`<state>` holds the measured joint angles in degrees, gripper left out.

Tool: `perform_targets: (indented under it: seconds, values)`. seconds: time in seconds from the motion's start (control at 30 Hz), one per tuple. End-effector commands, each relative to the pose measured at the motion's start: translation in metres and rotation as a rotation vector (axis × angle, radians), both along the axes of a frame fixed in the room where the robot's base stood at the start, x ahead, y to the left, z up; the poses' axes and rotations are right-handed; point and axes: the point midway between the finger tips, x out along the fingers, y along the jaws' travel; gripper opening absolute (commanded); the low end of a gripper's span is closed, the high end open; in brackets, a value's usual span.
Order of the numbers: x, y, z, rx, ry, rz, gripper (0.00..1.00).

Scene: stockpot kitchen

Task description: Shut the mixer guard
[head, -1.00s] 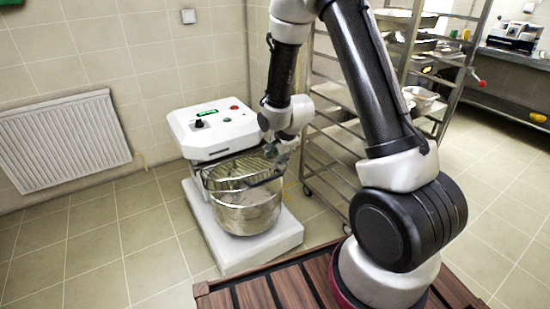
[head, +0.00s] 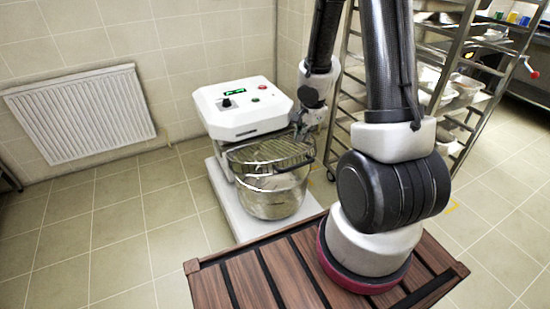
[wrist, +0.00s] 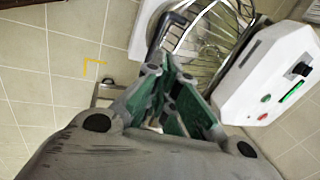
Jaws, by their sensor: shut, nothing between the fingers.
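The mixer (head: 240,108) is white, with a green display on its head. Its steel bowl (head: 272,195) stands below the head. The wire guard (head: 262,153) lies across the top of the bowl, in front of the head; a gap seems to show between its front edge and the bowl rim, but I cannot tell its exact angle. My gripper (head: 300,133) is at the guard's right side, with its tips partly hidden. In the wrist view my gripper (wrist: 171,66) is shut and empty, close to the guard's wires (wrist: 210,35); contact is unclear.
A steel rack (head: 355,95) with trays stands close to the right of my arm. A radiator (head: 82,115) is on the left wall. The tiled floor (head: 110,225) left of the mixer is clear.

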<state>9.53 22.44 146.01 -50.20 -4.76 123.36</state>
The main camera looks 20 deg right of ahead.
Motion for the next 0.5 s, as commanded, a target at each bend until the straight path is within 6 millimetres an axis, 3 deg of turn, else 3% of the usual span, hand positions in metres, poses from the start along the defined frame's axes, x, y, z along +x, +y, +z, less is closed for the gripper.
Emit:
perform_targets:
  seconds: [0.13, 0.5]
  values:
    - [-0.008, 0.004, -0.004, 0.001, 0.037, -0.041, 0.00]
    - [-0.004, 0.003, -0.016, 0.015, 0.041, -0.099, 0.00]
